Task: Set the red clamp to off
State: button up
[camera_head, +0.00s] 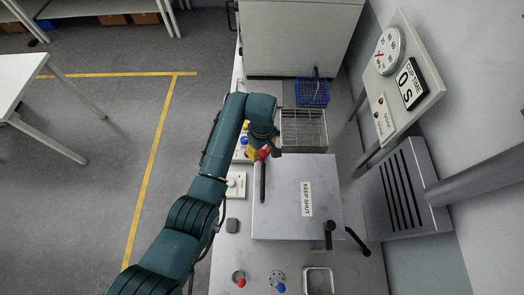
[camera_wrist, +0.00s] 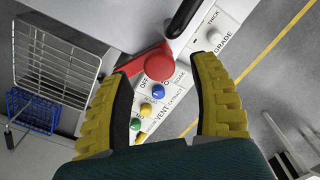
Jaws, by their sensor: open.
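The red clamp (camera_wrist: 147,63) shows in the wrist view as a red arm with a rounded end, beside a white panel (camera_wrist: 165,112) with an OFF label partly in view. In the head view the red clamp (camera_head: 264,154) is a small red patch at the upper left corner of the lid, partly hidden by my arm. My gripper (camera_wrist: 160,68) is open, its yellow fingers on either side of the clamp's rounded end in the picture. I cannot tell whether they touch it. In the head view my gripper (camera_head: 254,151) is mostly hidden.
Yellow, blue and green knobs (camera_wrist: 145,109) lie close between my fingers. A black handle (camera_head: 263,183) runs along the lid marked KEEP SHUT (camera_head: 285,215). A wire basket (camera_head: 304,128) and a blue basket (camera_head: 312,93) stand behind. Open floor lies left of the bench.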

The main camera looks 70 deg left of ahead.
jog(key=shift+f, duration=1.3)
jog(key=shift+c, duration=0.5)
grip_shut()
